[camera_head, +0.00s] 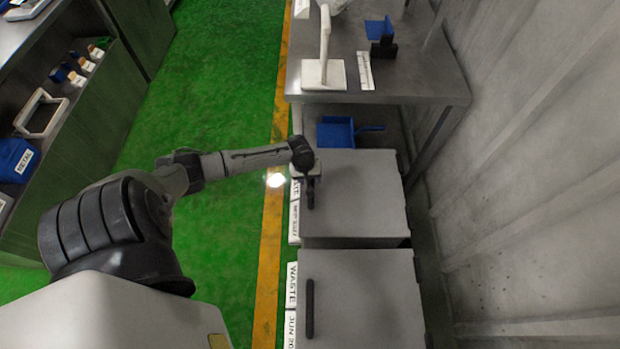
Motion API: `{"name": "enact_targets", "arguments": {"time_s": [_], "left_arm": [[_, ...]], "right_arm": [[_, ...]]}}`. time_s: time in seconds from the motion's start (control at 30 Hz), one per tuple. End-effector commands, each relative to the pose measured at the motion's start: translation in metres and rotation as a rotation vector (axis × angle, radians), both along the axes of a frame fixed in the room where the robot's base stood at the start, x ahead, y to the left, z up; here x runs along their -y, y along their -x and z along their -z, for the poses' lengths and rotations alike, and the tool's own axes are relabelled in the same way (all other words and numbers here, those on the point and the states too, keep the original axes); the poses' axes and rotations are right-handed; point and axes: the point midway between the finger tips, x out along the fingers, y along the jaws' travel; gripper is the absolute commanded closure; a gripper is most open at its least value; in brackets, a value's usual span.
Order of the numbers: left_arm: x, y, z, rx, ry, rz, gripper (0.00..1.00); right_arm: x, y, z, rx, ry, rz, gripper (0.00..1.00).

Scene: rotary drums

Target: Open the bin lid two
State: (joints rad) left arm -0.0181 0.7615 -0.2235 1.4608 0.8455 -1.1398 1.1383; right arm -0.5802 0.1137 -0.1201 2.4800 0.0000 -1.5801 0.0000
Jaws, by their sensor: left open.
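Two grey bins with flat lids stand in a row on the right, the far bin lid (362,195) and the near bin lid (372,298). Both look shut. I cannot tell from a number which one is lid two. The near lid has a dark bar handle (310,308) along its left edge. The far lid has a similar dark handle (311,200), partly hidden by my left gripper (312,178). The left gripper is open over that handle. I cannot tell whether it touches it. My right gripper is not in view.
A metal table (425,80) with a white stand (323,74) stands behind the bins. A blue dustpan (335,132) lies beneath it. A corrugated wall (530,170) closes the right side. Shelving (100,100) stands at left. The green floor (225,90) between is clear.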

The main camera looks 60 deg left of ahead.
Motion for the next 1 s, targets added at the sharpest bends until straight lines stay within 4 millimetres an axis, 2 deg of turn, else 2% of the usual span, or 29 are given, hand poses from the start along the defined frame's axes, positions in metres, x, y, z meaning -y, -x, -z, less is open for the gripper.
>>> {"name": "enact_targets", "arguments": {"time_s": [0.27, 0.77, 1.0], "left_arm": [[0.0002, 0.0000, 0.0006, 0.000, 0.000, 0.000, 0.50], [0.0002, 0.0000, 0.0005, 0.000, 0.000, 0.001, 0.98], [0.0002, 0.0001, 0.0004, 0.000, 0.000, 0.001, 1.00]], "right_arm": [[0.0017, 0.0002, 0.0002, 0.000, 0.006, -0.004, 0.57], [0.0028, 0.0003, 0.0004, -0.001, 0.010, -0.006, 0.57], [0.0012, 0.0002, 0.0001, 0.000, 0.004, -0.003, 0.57]]}}
